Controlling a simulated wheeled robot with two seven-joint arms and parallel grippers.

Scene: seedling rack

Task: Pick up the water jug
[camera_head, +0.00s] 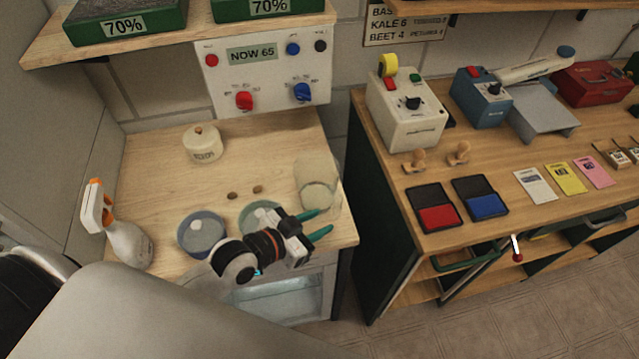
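A pale cream rounded vessel, which looks like the water jug (314,170), stands near the right edge of the wooden counter on the left. My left gripper (325,222) is just in front of the jug, on its near side. Its two green fingers point right and are apart, with nothing visible between them. I cannot tell whether the upper finger touches the jug. The jug's lower front is close behind the fingers, and I cannot make out its handle clearly. My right gripper is not in view.
Two bowls, a blue-grey one (184,243) and a greenish one (246,222) partly behind my wrist, stand left of the gripper. A lidded cream pot (203,147) and a spray bottle (127,243) stand farther left. A gap separates the counter from the right-hand bench (480,170).

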